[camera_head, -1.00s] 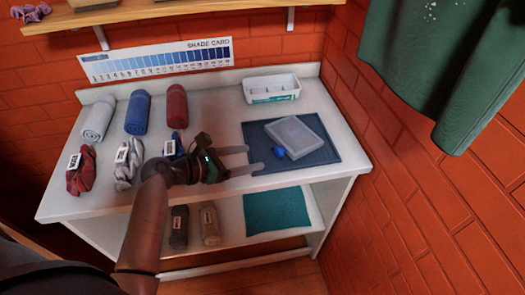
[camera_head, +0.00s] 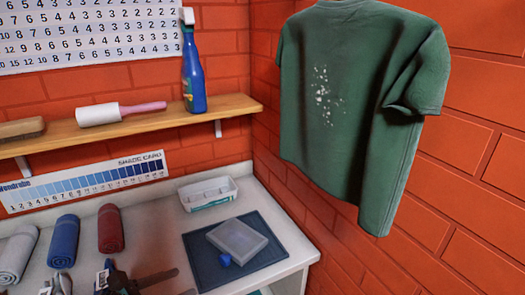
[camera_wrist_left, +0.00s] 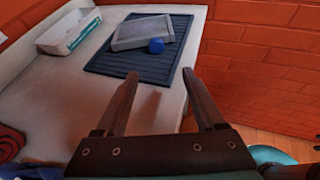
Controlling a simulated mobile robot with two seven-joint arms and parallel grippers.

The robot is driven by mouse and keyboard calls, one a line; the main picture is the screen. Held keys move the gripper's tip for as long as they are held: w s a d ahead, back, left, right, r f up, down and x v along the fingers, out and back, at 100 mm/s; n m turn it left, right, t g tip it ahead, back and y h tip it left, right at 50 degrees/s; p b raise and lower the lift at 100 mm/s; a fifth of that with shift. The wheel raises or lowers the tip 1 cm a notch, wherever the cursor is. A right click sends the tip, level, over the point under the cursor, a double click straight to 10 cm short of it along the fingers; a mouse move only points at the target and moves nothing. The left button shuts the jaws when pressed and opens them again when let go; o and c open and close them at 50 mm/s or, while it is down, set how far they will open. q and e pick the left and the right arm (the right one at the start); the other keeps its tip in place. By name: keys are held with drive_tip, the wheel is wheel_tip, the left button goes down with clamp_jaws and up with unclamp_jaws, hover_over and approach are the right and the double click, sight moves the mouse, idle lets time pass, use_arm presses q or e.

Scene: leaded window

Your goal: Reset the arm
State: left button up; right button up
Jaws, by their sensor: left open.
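My left gripper (camera_head: 181,281) is low in the head view, over the white worktop just left of the dark blue mat (camera_head: 198,266). Its two fingers are apart with nothing between them. In the left wrist view the open fingers (camera_wrist_left: 160,74) point toward the near edge of the mat (camera_wrist_left: 112,62). A grey flat box (camera_head: 238,239) lies on the mat with a small blue ball-like piece (camera_head: 225,260) beside it. My right gripper is not in view.
A white tray (camera_head: 207,194) stands behind the mat. Rolled towels, blue (camera_head: 64,241) and red (camera_head: 111,229), stand to the left. A wooden shelf (camera_head: 160,119) holds a spray bottle (camera_head: 193,70) and a lint roller (camera_head: 122,112). A green T-shirt (camera_head: 345,105) hangs at right.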

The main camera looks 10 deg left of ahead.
use_arm(q)
drive_tip(key=s+d+f+m+g+y, duration=0.25)
drive_tip(key=s+m, duration=0.35)
drive_tip(key=m, duration=0.4)
drive_tip(key=s+d+f+m+g+y, duration=0.1)
drive_tip(key=s+d+m+g+y, duration=0.15)
drive_tip(key=s+m, duration=0.6)
drive_tip(key=s+d+f+m+g+y, duration=0.1)
drive_tip(key=s+d+m+g+y, duration=0.15)
drive_tip(key=m, duration=0.95)
wheel_tip(320, 180, down, 23)
drive_tip(key=s+g+b, duration=0.1)
drive_tip(key=s+b, duration=0.1)
drive_tip(key=s, duration=0.1)
drive_tip(key=s+a+f+g+b, duration=0.1)
drive_tip(key=s+a+f, duration=0.1)
drive_tip(key=s+f, duration=1.2)
wheel_tip(320, 180, down, 2)
drive_tip(key=shift+s+a+f+b, duration=0.1)
drive_tip(key=shift+s+a+b, duration=0.15)
drive_tip(key=shift+b, duration=0.1)
drive_tip(key=shift+m+g, duration=0.25)
